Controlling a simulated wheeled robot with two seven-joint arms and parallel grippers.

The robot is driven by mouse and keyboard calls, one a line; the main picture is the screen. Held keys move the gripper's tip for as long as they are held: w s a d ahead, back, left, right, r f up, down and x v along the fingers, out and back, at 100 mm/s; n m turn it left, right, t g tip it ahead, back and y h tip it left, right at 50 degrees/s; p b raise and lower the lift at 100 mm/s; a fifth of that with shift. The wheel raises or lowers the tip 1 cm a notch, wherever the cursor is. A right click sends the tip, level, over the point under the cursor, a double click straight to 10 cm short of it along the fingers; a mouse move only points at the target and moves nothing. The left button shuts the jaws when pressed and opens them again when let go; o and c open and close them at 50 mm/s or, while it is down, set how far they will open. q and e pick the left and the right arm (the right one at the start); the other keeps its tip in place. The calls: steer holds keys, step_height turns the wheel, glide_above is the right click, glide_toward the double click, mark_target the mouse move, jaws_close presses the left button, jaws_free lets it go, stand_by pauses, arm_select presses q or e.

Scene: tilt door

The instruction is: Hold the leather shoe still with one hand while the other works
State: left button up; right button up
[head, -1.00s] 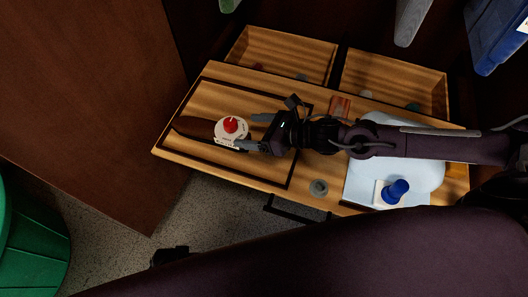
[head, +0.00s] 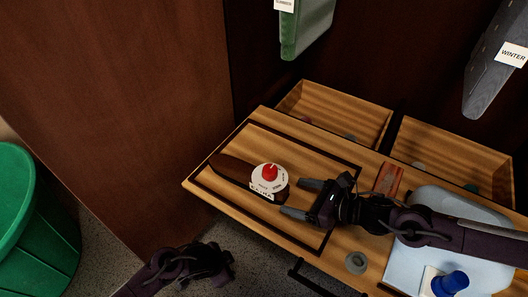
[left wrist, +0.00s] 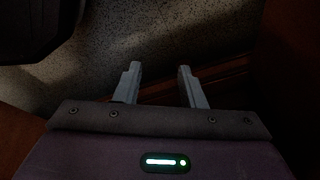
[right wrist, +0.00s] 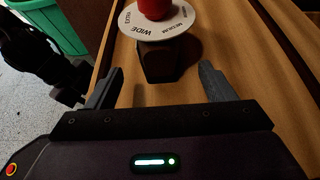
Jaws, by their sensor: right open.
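The dark brown, elongated item that I take for the leather shoe (head: 230,168) lies on the wooden work surface (head: 300,150), inside a dark rectangular outline. A white disc with lettering, including WIDE, and a red knob (head: 269,172) sits on its right end; the disc (right wrist: 155,25) also shows in the right wrist view. My right gripper (head: 298,198) is open, with its fingertips just right of the disc and nothing between them. The shoe's dark end (right wrist: 160,62) shows ahead between the fingers. My left gripper (left wrist: 158,68) is open and empty, below and left of the surface over the floor.
Two open compartments (head: 335,112) lie at the back. A blue-knobbed piece (head: 450,284) rests on a pale blue cloth (head: 405,270) at right. A grey disc (head: 356,262) lies near the front edge. A dark brown panel (head: 120,120) and green bin (head: 35,220) stand left.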

mark_target(275, 190)
steer(key=shift+s+d, duration=0.1)
arm_select(q)
steer(key=s+d+r+m+g+h, duration=0.3)
steer(key=s+d+r+m+g, duration=0.2)
steer(key=s+d+r+m, duration=0.85)
steer(key=d+r+m, duration=0.2)
steer(key=w+d+r+m, duration=0.1)
steer(key=d+r+m, duration=0.1)
steer(key=r+m, duration=0.1)
steer(key=d+r+m, duration=0.2)
steer(key=r, duration=0.1)
steer(key=shift+w+d+m+h, duration=0.1)
steer(key=shift+w+m+h, duration=0.1)
steer(key=shift+m+h, duration=0.1)
arm_select(e)
steer(key=shift+w+a+f, duration=0.1)
steer(key=shift+w+a, duration=0.1)
steer(key=shift+a, duration=0.1)
arm_select(q)
steer(key=w+a+r+m+t+y, duration=0.2)
steer(key=w+a+r+m+t, duration=0.1)
steer(key=w+r, duration=0.5)
steer(key=w+a+r+m+t+y, duration=0.2)
steer(key=w+r, duration=0.6)
steer(key=w, duration=0.6)
steer(key=shift+w+a+m+t, duration=0.3)
steer(key=shift+a+m+t, duration=0.2)
steer(key=shift+a+m, duration=0.8)
arm_select(e)
steer(key=shift+x, duration=3.6)
